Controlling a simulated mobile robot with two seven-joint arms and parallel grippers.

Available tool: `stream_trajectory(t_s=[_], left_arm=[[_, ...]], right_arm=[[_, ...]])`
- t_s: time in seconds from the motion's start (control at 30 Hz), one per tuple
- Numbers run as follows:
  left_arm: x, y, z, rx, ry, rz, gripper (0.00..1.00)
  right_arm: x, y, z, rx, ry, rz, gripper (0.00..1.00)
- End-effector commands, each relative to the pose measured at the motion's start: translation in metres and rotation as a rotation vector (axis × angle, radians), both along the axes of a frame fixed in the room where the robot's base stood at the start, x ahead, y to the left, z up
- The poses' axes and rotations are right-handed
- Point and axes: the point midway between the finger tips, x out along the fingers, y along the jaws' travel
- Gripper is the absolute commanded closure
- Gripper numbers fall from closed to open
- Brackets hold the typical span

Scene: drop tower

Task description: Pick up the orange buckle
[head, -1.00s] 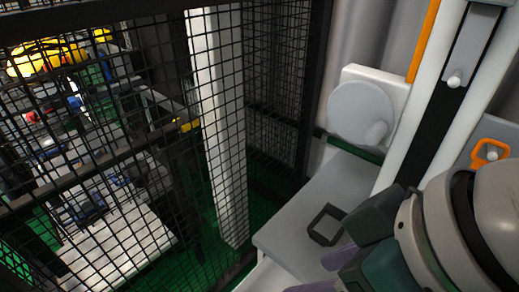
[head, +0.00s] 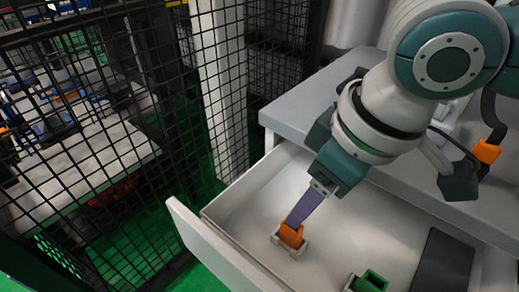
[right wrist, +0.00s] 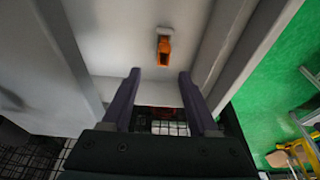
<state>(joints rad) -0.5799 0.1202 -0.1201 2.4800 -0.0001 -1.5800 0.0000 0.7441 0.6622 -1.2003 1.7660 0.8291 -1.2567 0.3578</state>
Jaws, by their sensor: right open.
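The orange buckle (head: 291,235) sits in a small pale holder on the floor of the open drawer (head: 240,205), near its left front corner. My right gripper (head: 297,221) reaches down over it, and one purple finger overlaps the buckle's top in the head view. In the right wrist view the gripper (right wrist: 159,74) is open, with nothing between its two purple fingers. There the buckle (right wrist: 164,50) shows just beyond the fingertips, slightly right of centre between them. Whether a finger touches it I cannot tell. My left gripper is not in view.
A green block (head: 372,281) and a dark flat panel (head: 443,265) are in the drawer to the right. Another orange piece (head: 487,151) hangs on a dark strap. The drawer's front wall (head: 225,250) and a wire mesh fence (head: 110,90) stand to the left.

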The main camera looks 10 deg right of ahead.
Motion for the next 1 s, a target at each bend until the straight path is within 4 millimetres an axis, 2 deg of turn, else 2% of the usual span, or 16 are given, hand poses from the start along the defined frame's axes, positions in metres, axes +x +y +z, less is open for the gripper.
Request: stream_trajectory(t_s=[0.03,0.17,0.43,0.77,1.0], left_arm=[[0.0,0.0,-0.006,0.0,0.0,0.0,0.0],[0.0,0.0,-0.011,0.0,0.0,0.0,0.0],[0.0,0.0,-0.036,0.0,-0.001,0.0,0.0],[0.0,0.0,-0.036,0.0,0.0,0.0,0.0],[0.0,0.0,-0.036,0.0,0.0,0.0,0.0]], right_arm=[[0.001,0.001,-0.009,0.001,-0.001,0.0,0.4],[0.003,0.003,-0.018,-0.001,-0.001,0.002,0.4],[0.005,0.012,-0.059,-0.001,-0.002,0.003,0.4],[0.007,0.013,-0.063,0.0,-0.003,0.003,0.4],[0.007,0.013,-0.063,-0.001,-0.002,0.003,0.67]])
